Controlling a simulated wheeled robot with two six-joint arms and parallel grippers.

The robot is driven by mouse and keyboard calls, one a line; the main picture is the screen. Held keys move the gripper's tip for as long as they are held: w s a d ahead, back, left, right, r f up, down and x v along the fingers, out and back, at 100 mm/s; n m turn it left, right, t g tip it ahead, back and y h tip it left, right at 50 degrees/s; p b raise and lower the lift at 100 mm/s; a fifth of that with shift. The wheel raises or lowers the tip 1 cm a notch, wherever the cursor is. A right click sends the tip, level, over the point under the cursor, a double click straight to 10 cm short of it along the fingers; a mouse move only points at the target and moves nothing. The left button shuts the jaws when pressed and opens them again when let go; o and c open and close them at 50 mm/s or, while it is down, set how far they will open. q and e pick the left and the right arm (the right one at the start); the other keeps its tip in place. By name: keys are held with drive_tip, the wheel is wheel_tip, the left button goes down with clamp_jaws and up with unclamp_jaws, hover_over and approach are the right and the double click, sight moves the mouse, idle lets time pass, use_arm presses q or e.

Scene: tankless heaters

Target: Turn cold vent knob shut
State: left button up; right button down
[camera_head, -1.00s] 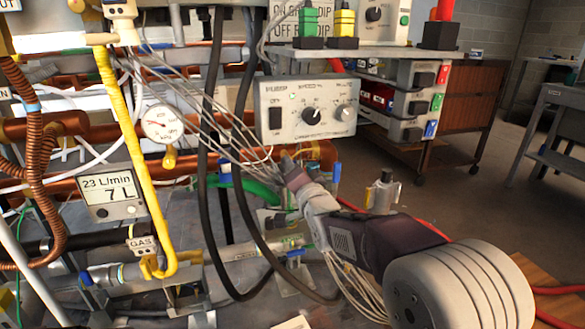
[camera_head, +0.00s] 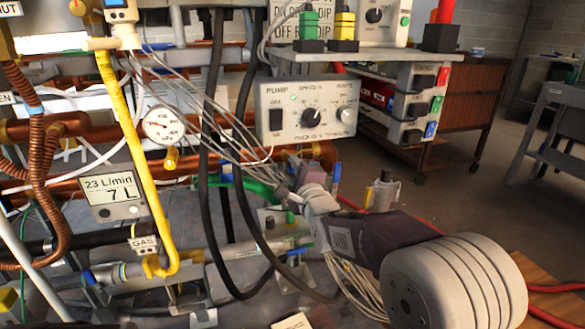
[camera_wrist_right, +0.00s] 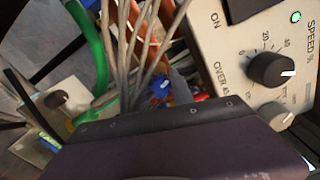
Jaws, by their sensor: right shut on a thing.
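My right gripper (camera_head: 297,178) reaches in from the lower right, under the pump control box. Its fingertips are among thin grey cables and pipes, and their grip is hard to make out in the head view. In the right wrist view a small blue knob (camera_wrist_right: 160,88) with a white mark shows just beyond the dark gripper body, at the fingers. The gripper is shut on it, as far as I can tell; the knob is partly hidden. My left gripper is not in view.
The pump control box (camera_head: 308,108) hangs just above the gripper. Black hoses (camera_head: 204,190) and grey cables run close on its left. A pressure gauge (camera_head: 163,125) and a yellow gas pipe (camera_head: 133,160) stand farther left. Open floor lies at the right.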

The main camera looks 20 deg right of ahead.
drive_tip(key=shift+f+m, duration=0.1)
drive_tip(key=shift+m, duration=1.4)
drive_tip(key=c, duration=1.1)
unclamp_jaws()
drive_tip(key=s+p, duration=0.3)
drive_tip(key=s, duration=0.6)
drive_tip(key=shift+d+p, duration=0.15)
drive_tip(key=shift+p, duration=0.25)
